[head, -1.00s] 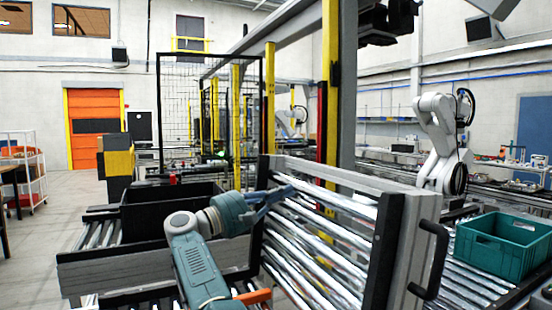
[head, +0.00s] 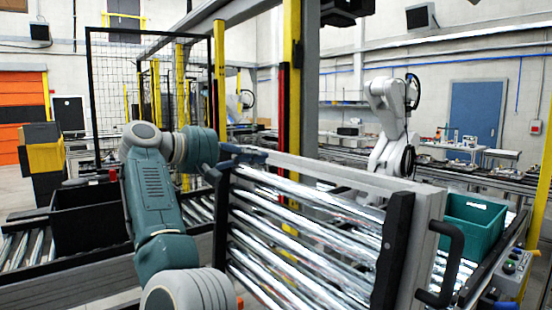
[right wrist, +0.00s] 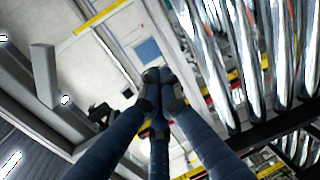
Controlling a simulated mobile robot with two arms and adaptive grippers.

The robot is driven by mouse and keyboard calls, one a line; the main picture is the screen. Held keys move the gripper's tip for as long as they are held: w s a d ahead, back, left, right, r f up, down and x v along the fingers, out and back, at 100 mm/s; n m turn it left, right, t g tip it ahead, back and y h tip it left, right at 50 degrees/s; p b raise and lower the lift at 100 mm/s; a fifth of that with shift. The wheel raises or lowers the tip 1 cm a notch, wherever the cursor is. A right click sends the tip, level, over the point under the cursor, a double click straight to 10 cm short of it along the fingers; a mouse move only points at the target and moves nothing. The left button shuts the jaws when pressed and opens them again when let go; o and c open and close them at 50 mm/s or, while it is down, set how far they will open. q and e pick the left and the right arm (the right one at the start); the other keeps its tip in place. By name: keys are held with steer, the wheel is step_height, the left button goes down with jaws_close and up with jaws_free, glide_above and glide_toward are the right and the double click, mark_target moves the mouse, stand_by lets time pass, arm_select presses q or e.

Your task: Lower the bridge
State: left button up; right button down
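The bridge is a grey-framed roller conveyor section (head: 430,240) with silver rollers and a black handle (head: 445,265) at its right end. It stands raised and steeply tilted in the middle of the head view. My right gripper (head: 243,155) is at the bridge's upper left corner, its blue fingers in front of or against the top edge; contact is unclear. In the right wrist view the fingertips of my right gripper (right wrist: 160,82) are drawn together with nothing visible between them. The bridge's rollers (right wrist: 225,60) fill the right side there. My left gripper is out of view.
A black bin (head: 90,222) sits on the left conveyor, and a teal crate (head: 472,225) on the right one. A white robot arm (head: 390,125) stands behind the bridge. A yellow post (head: 292,60) rises behind it. A button box (head: 512,265) is at far right.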

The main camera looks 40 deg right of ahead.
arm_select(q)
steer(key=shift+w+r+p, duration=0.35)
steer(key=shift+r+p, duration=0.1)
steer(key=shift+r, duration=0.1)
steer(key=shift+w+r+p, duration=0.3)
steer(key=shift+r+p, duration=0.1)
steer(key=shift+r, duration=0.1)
arm_select(e)
steer(key=x, duration=0.6)
steer(key=shift+d, duration=0.2)
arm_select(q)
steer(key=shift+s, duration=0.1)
arm_select(e)
steer(key=shift+f, duration=0.1)
